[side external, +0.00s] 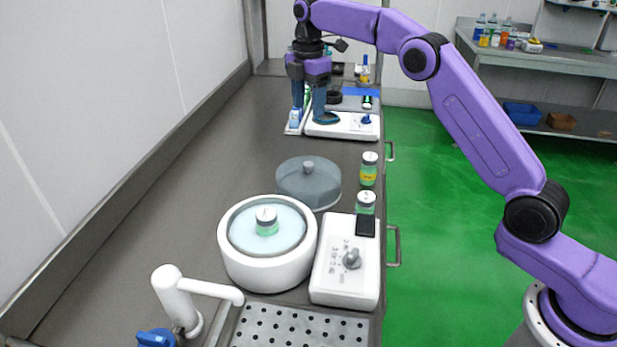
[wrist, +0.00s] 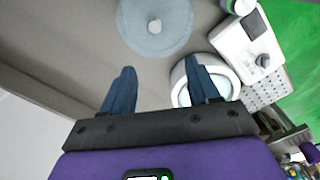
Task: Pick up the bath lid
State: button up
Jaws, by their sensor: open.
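The bath lid (side external: 300,188) is a grey, round, translucent disc with a small knob on top. It lies on the bench behind the round white bath in the side view. In the wrist view the lid (wrist: 150,42) is at the top centre, beyond my fingertips. The white bath (side external: 263,273) is uncovered and holds a jar (side external: 266,221); in the wrist view the bath (wrist: 181,76) is partly hidden by a finger. My gripper (side external: 311,112) is open and empty, pointing down over the far part of the bench, well apart from the lid. Its spread fingers also show in the wrist view (wrist: 160,68).
A white control box (side external: 345,285) stands right of the bath. Two jars (side external: 369,169) (side external: 365,203) stand near the bench's right edge. A white tap (side external: 185,300) and perforated tray (side external: 300,330) are in front. A white device (side external: 350,131) is by my gripper. Bench left of the lid is clear.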

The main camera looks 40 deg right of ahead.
jog(key=d, duration=0.1)
send_over(309, 163)
jog(key=f, duration=1.2)
jog(key=shift+s, duration=0.2)
jog(key=shift+w+f, duration=0.15)
jog(key=shift+f, duration=2.7)
grip_shut()
